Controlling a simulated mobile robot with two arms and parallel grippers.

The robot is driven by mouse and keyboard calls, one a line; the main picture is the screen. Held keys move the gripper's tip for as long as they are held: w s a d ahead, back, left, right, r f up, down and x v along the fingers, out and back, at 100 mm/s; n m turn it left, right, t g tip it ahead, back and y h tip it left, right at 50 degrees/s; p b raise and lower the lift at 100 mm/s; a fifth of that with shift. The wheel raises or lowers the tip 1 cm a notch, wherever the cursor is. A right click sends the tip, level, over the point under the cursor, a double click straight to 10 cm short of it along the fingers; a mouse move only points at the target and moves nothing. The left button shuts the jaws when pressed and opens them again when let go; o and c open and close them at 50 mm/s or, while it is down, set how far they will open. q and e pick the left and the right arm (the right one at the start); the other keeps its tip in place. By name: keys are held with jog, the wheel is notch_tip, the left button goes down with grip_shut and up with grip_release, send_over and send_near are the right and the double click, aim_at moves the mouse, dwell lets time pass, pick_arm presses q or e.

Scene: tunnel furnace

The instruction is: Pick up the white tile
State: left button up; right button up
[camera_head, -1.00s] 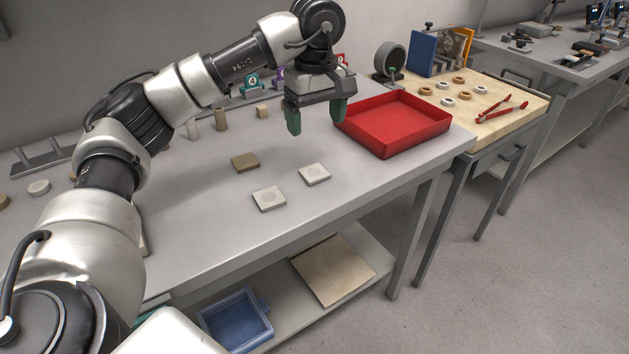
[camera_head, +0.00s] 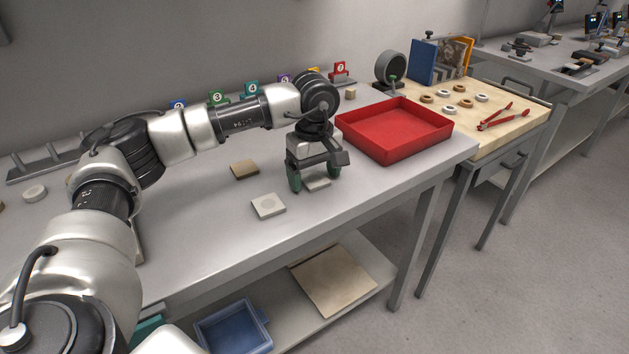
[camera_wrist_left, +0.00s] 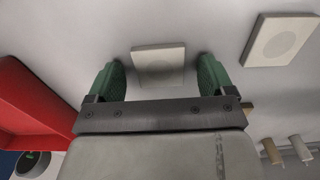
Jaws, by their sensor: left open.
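Two white tiles lie flat on the grey table. One white tile (camera_head: 317,184) is under my left gripper (camera_head: 315,184), partly hidden by it in the head view. In the left wrist view this tile (camera_wrist_left: 158,66) lies between the two green fingertips (camera_wrist_left: 160,80), with a gap on each side. My left gripper is open and low over the table. The other white tile (camera_head: 268,206) lies to the left of the gripper; it also shows at the upper right of the left wrist view (camera_wrist_left: 279,40). My right gripper is not in view.
A brown tile (camera_head: 245,169) lies behind the second white tile. A red tray (camera_head: 394,146) stands right of my gripper. Numbered tags, such as the red one (camera_head: 339,68), line the table's back. A wooden board (camera_head: 521,115) with rings and red tongs is farther right.

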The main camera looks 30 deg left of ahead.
pick_arm(q)
jog(key=c, duration=1)
